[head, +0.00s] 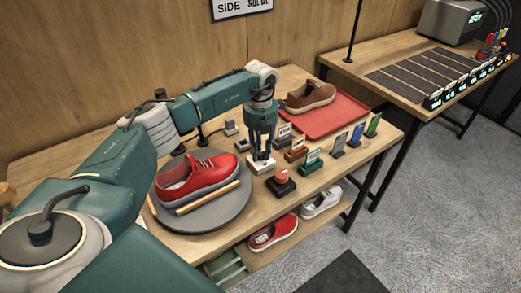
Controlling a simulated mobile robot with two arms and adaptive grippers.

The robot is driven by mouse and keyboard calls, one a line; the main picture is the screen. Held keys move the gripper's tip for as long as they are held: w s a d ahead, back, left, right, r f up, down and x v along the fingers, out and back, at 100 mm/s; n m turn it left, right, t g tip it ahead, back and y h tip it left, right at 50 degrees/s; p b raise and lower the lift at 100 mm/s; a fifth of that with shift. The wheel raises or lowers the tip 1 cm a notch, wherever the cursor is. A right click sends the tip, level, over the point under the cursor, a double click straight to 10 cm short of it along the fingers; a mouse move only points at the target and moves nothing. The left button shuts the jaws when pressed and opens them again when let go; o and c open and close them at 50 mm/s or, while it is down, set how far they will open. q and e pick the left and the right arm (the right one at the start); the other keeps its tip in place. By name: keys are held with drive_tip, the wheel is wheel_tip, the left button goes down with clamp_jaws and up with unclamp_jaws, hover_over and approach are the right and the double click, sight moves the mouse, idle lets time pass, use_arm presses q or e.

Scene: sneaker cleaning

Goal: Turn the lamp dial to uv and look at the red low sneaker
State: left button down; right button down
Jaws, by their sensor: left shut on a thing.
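My left gripper (262,156) points straight down to the right of the sneaker. Its fingers are shut on what looks like the lamp dial, on a small white base (261,166). The fingers hide most of the dial, so its setting cannot be read. My right gripper is not in view.
A brown shoe (310,97) lies on a red tray (335,117) behind. A red button (281,178) and several small signed stands (312,163) are right of the gripper. Red (273,233) and white (321,203) shoes are on the lower shelf.

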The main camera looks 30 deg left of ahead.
sight(260, 152)
use_arm(q)
drive_tip(key=shift+w+r+n, duration=0.1)
drive_tip(key=shift+n, duration=1.6)
drive_tip(key=c, duration=1.5)
unclamp_jaws()
drive_tip(key=shift+o, duration=0.2)
wheel_tip(260, 152, up, 12)
